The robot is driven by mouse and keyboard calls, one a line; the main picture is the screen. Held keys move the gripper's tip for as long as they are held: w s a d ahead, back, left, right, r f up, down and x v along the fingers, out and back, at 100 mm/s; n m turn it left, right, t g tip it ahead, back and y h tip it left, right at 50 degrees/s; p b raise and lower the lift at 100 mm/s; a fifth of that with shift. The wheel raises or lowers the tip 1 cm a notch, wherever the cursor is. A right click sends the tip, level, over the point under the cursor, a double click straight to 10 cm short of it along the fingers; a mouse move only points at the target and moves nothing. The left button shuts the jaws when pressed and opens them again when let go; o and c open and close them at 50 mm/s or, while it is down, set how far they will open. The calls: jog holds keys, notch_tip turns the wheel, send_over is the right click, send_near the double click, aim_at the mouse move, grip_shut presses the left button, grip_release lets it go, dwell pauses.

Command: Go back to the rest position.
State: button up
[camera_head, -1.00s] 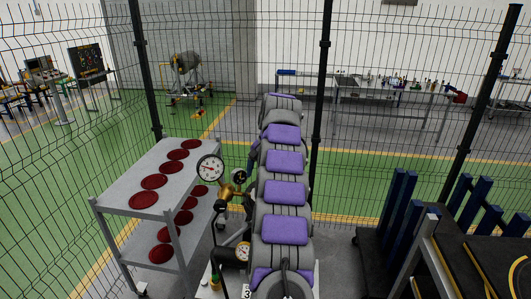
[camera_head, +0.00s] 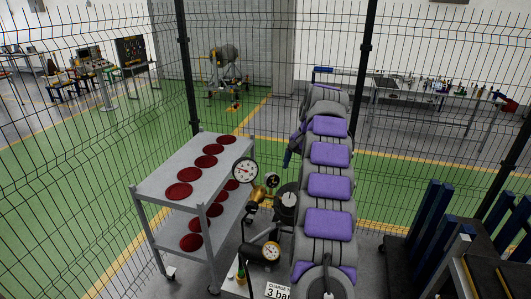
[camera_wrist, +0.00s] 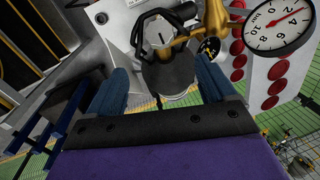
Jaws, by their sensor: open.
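My arm, grey with purple pads, reaches forward in the head view. My gripper (camera_wrist: 162,88) shows in the wrist view as two blue fingers spread apart at left and right. A dark grey cylinder (camera_wrist: 172,78) with a black handle beside it appears between and beyond the fingers. Nothing is seen clamped by them. In the head view dark blue finger parts of my gripper (camera_head: 289,155) show left of the arm's far end; the rest is hidden behind the arm.
A gauge stand with a white dial (camera_head: 245,170), brass fitting (camera_head: 260,194) and a canister (camera_head: 286,205) stands just left of my arm. A grey cart (camera_head: 170,170) with dark red discs is farther left. Wire fencing (camera_head: 90,130) lies beyond. A rack with blue posts (camera_head: 425,210) stands at right.

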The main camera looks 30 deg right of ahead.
jog(key=s+a+f+n+g+b, duration=0.1)
jog(key=s+a+f+n+b, duration=0.2)
jog(key=a, duration=0.6)
jog(key=s+a+f+n+b, duration=0.1)
jog(key=s+a+b, duration=0.35)
jog(key=a, duration=0.35)
jog(key=s+a+f+n+g+b, duration=0.1)
jog(key=s+a+f+n+b, duration=0.2)
jog(key=a, duration=0.6)
jog(key=s+a+f+n+b, duration=0.1)
jog(key=s+a+f+b, duration=0.3)
jog(key=s, duration=0.5)
jog(key=s+a+f+n+g+h+b, duration=0.1)
jog(key=s+a+f+n+b, duration=0.1)
jog(key=s+f, duration=0.7)
jog(key=s+a+f+n+b, duration=0.1)
jog(key=s+a+f+b, duration=0.4)
jog(key=s, duration=0.6)
notch_tip(320, 180, down, 2)
jog(key=shift+s+a+f+n+b, duration=0.2)
jog(key=shift+a+n+b, duration=0.2)
jog(key=shift+b, duration=0.2)
